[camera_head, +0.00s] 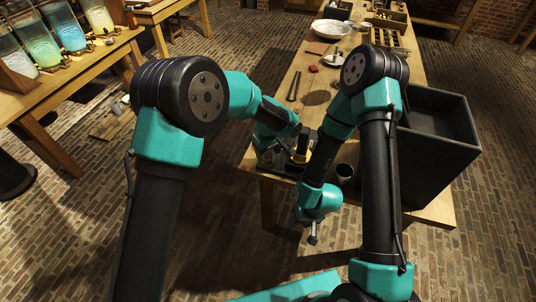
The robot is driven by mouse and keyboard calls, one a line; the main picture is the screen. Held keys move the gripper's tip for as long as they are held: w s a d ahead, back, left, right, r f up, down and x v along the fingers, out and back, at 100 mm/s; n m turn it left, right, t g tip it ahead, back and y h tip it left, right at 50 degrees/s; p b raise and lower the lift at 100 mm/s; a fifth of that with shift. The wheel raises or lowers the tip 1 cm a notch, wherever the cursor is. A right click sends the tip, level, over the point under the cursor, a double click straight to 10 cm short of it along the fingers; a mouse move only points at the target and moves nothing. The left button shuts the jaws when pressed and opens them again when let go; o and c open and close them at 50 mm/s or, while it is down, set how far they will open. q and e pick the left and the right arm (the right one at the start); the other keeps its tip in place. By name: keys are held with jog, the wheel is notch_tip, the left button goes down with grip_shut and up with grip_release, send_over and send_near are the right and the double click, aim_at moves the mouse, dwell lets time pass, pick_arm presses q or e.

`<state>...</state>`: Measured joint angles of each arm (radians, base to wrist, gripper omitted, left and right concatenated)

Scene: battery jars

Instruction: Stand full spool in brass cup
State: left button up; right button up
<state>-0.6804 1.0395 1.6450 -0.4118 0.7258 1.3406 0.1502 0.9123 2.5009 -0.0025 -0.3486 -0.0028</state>
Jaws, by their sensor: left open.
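A small round cup (344,174) with a dark inside stands upright near the table's front edge; it looks like the brass cup. A small yellow piece (301,157) stands among small dark items just left of my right forearm; I cannot tell whether it is the full spool. My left gripper (282,154) is open, low over these items and just left of the yellow piece; its fingertips are partly lost among them. My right gripper (313,236) hangs in front of the table's near edge, apart from the cup; its jaws are too small to read.
A large dark open bin (437,130) stands at the table's right side. Glowing jars (69,33) stand on a side bench at left.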

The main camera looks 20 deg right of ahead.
aim_at(268, 154)
pick_arm(q)
notch_tip(268, 154, up, 11)
jog(key=shift+f, duration=0.2)
jog(key=shift+a+f, duration=0.1)
dwell(0.6)
jog(key=shift+m+g+h, duration=0.4)
jog(key=shift+h, duration=0.3)
jog(key=a+f, duration=0.8)
jog(key=f, duration=0.1)
jog(key=shift+a, duration=0.4)
jog(key=s+a+f+h, duration=0.2)
jog(key=s+a+f, duration=0.2)
jog(key=a+f, duration=0.6)
jog(key=s+a+f, duration=0.4)
jog(key=s+a, duration=0.4)
jog(key=a, duration=0.2)
jog(key=s+a+f+m+t, duration=0.1)
jog(key=s+a+f, duration=0.3)
jog(key=s+a, duration=0.5)
jog(key=shift+a+t, duration=0.3)
jog(key=shift+a, duration=0.05)
jog(key=shift+s, duration=0.1)
